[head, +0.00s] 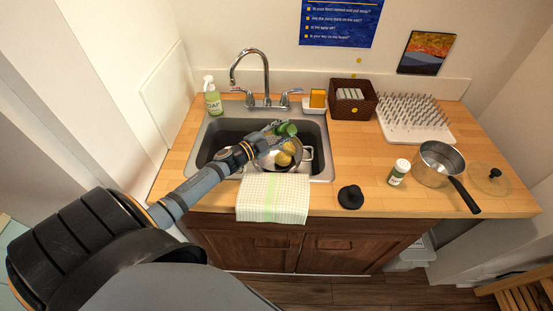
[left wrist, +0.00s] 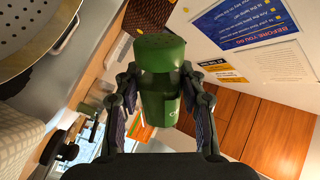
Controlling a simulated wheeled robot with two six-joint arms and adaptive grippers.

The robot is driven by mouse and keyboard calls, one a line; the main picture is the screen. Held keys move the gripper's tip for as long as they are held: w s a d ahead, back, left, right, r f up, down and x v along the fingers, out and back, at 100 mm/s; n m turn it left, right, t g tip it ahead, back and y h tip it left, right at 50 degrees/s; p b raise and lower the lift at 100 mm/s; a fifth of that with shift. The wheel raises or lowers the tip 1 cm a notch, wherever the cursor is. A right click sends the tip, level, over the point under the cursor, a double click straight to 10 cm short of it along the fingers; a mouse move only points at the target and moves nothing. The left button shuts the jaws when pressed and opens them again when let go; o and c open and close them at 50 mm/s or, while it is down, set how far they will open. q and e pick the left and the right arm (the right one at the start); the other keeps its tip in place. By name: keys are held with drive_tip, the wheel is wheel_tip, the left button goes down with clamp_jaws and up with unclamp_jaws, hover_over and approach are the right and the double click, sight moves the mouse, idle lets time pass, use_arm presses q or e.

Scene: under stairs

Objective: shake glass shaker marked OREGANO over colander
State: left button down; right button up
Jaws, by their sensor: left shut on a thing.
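My left gripper (head: 274,136) is shut on a green-capped shaker (head: 287,129), above the back part of the colander. The shaker looks tipped over rather than upright. In the left wrist view the shaker (left wrist: 161,88) sits between both fingers, its dark green cap towards the top of the picture. Only the start of its label, an "O", shows; the rest is hidden. The metal colander (head: 308,154) stands in the sink with yellow items in it, partly hidden by my gripper. Its holed rim also shows in the left wrist view (left wrist: 60,42). My right gripper is not in view.
A white-capped shaker (head: 398,172), a saucepan (head: 438,164), a glass lid (head: 489,178) and a black object (head: 350,197) stand on the right counter. A cloth (head: 273,198) hangs over the sink's front. The faucet (head: 250,70) and soap bottle (head: 212,97) are behind.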

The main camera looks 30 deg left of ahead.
use_arm(q)
drive_tip(key=shift+r, duration=0.45)
drive_tip(key=shift+f, duration=0.1)
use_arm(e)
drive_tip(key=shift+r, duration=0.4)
use_arm(q)
wheel_tip(320, 180, down, 3)
drive_tip(key=shift+f+b, duration=0.2)
drive_tip(key=shift+b, duration=1.05)
drive_tip(key=shift+r, duration=0.2)
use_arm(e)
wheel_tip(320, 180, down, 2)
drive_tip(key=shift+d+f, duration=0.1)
